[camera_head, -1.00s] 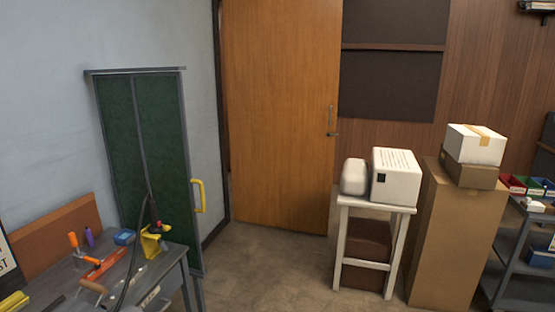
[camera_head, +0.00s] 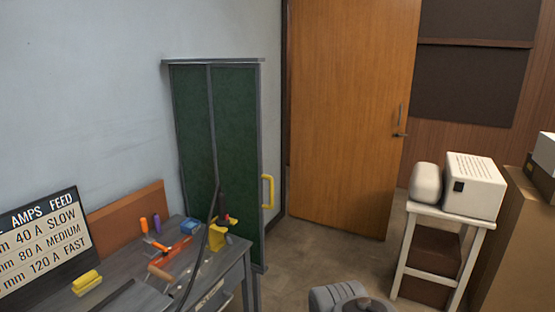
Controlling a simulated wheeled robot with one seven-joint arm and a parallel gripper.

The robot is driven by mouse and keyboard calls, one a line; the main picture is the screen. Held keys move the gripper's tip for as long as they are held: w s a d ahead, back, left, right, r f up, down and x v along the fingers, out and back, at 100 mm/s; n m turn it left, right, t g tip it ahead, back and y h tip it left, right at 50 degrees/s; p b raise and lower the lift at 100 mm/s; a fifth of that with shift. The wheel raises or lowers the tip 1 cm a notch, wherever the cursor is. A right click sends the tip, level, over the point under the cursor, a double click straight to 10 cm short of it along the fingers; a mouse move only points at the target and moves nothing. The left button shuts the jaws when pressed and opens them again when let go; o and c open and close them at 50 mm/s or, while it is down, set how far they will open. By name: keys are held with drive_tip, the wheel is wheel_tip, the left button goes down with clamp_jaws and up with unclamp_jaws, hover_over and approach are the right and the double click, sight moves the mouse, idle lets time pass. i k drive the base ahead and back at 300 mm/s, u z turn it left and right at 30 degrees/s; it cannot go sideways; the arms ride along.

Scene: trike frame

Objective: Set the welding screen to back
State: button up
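The welding screen (camera_head: 236,140) is a dark green two-panel screen in a grey frame. It stands against the pale wall, behind the grey workbench. A yellow handle (camera_head: 268,191) is on its right edge. A grey rail runs along its top. Part of my arm shows at the bottom edge of the head view, right of the bench. My gripper's fingers cannot be made out, so whether it is open or shut is hidden. Nothing of mine touches the screen.
The workbench (camera_head: 128,285) holds several tools, a yellow clamp-like thing (camera_head: 217,237) and a sign (camera_head: 42,240). A wooden door (camera_head: 350,110) is right of the screen. A white stand (camera_head: 446,216) with a white box is at right. Floor between them is open.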

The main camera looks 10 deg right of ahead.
sight(235, 89)
drive_tip(key=z, duration=0.8)
drive_tip(key=i, duration=1.5)
drive_tip(key=u, duration=2.45)
